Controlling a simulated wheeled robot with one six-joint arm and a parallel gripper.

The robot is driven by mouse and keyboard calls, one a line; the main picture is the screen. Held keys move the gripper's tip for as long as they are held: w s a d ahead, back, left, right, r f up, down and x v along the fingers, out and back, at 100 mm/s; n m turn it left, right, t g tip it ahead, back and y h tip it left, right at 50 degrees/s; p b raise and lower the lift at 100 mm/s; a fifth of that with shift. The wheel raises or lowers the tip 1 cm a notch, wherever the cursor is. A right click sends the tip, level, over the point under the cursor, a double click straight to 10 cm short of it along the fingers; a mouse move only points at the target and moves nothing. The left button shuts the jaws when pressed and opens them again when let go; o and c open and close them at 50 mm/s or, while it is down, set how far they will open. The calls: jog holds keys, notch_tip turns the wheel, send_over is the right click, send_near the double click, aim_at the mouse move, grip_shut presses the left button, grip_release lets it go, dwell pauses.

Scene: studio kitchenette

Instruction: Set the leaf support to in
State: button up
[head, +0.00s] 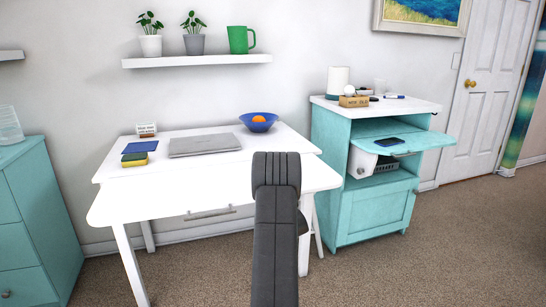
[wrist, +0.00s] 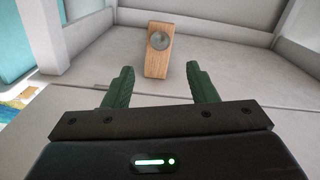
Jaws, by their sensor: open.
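The white table (head: 135,205) stands against the wall in the head view, with its front leaf (head: 150,207) level. In the wrist view a wooden block with a round grey metal disc (wrist: 158,50), apparently the leaf support, lies against a pale grey panel, just beyond my fingertips. My gripper (wrist: 159,68) is open, its two green fingers apart on either side of the block's lower end as seen in the picture. Nothing is between the fingers that I can see as held. Whether they touch the block, I cannot tell. In the head view my arm hides the gripper and the support.
On the table are a closed laptop (head: 205,146), a blue bowl with an orange fruit (head: 259,121), a sponge (head: 134,159) and a blue notebook (head: 140,146). A teal cabinet (head: 375,215) with an open flap stands right, a teal drawer unit (head: 40,220) left. Carpet is clear in front.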

jog(key=b+x, duration=0.2)
jog(key=x, duration=0.8)
jog(key=shift+w, duration=0.25)
jog(key=shift+a+f, duration=0.1)
